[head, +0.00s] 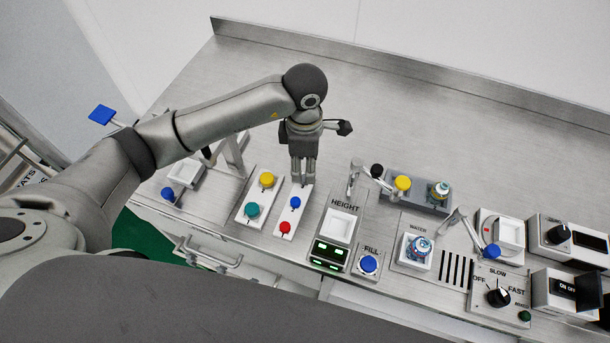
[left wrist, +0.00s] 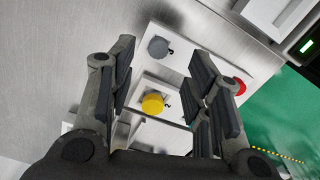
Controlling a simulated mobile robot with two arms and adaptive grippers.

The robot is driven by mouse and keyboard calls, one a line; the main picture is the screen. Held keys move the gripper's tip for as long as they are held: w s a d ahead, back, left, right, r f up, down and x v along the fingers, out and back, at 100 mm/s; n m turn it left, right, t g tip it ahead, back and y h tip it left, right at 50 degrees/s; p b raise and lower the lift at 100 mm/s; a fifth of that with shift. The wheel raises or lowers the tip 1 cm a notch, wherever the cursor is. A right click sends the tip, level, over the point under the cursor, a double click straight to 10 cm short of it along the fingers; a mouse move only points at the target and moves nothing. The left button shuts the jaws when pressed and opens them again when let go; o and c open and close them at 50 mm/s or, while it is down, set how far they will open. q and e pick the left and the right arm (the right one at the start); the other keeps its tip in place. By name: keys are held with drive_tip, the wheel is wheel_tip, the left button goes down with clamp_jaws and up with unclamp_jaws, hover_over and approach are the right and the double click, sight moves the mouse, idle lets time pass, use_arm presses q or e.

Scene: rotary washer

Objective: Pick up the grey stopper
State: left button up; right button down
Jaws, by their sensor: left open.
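The grey stopper (left wrist: 158,46) sits on a white plate beside a "3" mark in the left wrist view. It lies toward the upper left of the space between my fingers, and nothing grips it. In the head view my left gripper (head: 302,182) points down at the far end of the plate with blue and red stoppers and hides the grey one. In the left wrist view my left gripper (left wrist: 165,80) is open and empty, with a finger on each side. My right gripper is not in view.
A yellow stopper (left wrist: 152,102) stands close below the grey one; a red stopper (left wrist: 240,85) is at the plate's other end. In the head view a blue stopper (head: 295,202) is near my fingers. The height unit (head: 340,225) stands to the right. The steel table behind is clear.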

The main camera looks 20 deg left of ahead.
use_arm(q)
drive_tip(key=shift+f+p, duration=0.3)
drive_tip(key=shift+f, duration=0.05)
wheel_tip(320, 180, down, 3)
drive_tip(key=shift+f+p, duration=0.2)
drive_tip(key=shift+p, duration=0.65)
drive_tip(key=shift+f, duration=0.35)
drive_tip(key=shift+w+f, duration=0.1)
drive_tip(key=shift+f, duration=0.1)
drive_tip(key=c, duration=0.8)
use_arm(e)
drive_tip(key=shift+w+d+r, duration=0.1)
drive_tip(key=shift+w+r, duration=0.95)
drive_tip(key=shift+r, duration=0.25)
